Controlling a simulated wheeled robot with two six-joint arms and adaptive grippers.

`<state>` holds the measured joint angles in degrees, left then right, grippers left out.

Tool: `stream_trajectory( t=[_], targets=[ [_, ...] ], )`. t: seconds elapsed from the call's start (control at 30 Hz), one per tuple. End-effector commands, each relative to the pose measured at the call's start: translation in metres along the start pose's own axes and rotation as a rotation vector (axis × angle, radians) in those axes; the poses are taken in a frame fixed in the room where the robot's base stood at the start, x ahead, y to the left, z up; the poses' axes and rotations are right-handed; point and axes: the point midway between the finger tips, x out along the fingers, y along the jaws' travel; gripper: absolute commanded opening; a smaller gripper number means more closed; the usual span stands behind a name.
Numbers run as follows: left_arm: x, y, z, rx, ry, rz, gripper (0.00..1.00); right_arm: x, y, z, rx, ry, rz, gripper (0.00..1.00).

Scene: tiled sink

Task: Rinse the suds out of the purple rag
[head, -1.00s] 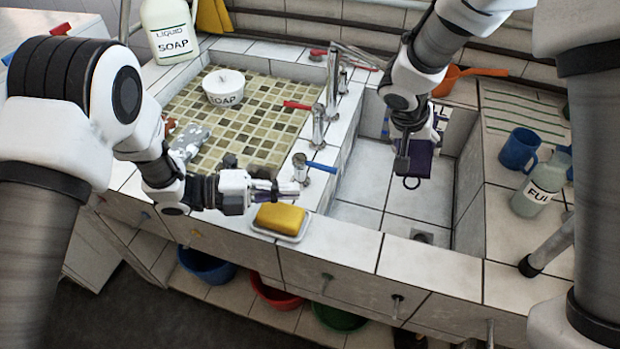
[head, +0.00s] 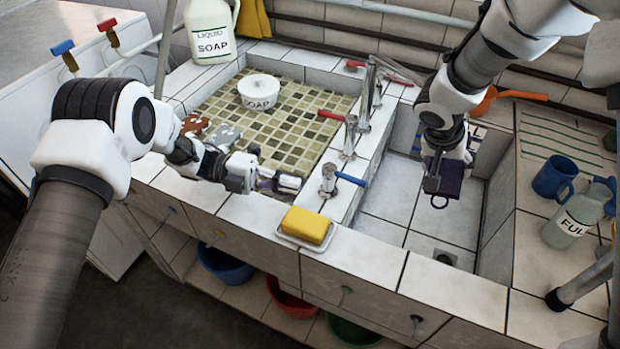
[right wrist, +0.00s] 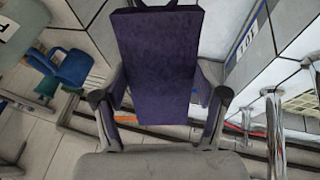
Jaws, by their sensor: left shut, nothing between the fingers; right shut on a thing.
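The purple rag (head: 449,184) hangs in my right gripper (head: 435,181), over the deep white-tiled basin (head: 400,205) on the right. In the right wrist view the rag (right wrist: 158,65) is a flat purple slab between the fingers; I cannot make out suds on it. My left gripper (head: 290,183) is shut and empty, above the edge of the shallow tiled basin (head: 285,125). It is left of the blue-handled tap (head: 330,180) and apart from it. Red-handled taps (head: 349,135) stand further back on the divider. I see no running water.
A yellow soap bar (head: 307,224) lies in a dish on the front ledge. A blue mug (head: 553,177) and clear bottle (head: 575,218) stand on the right counter. A soap tub (head: 259,92) and grey-white cloth (head: 222,138) are in the left basin. A liquid soap jug (head: 209,30) stands behind.

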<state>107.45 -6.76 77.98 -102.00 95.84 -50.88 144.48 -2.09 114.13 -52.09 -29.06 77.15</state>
Motion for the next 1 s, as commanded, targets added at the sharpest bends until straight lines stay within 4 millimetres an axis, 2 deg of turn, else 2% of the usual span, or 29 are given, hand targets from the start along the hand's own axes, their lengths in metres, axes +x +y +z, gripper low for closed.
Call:
stream_trajectory(
  t=[0.4, 0.63, 1.0],
  targets=[
    [0.089, 0.0, -0.001, 0.0, 0.003, 0.003, 0.0, 0.0, 0.0, 0.0, 0.0, 0.0, 0.0, 0.37],
    [0.096, 0.0, 0.033, 0.003, -0.001, -0.001, 0.0, 0.0, 0.0, 0.0, 0.0, 0.0, 0.0, 0.37],
    [0.098, 0.0, 0.039, 0.0, -0.002, 0.0, 0.0, 0.0, 0.0, 0.0, 0.0, 0.0, 0.0, 0.37]
  ],
)
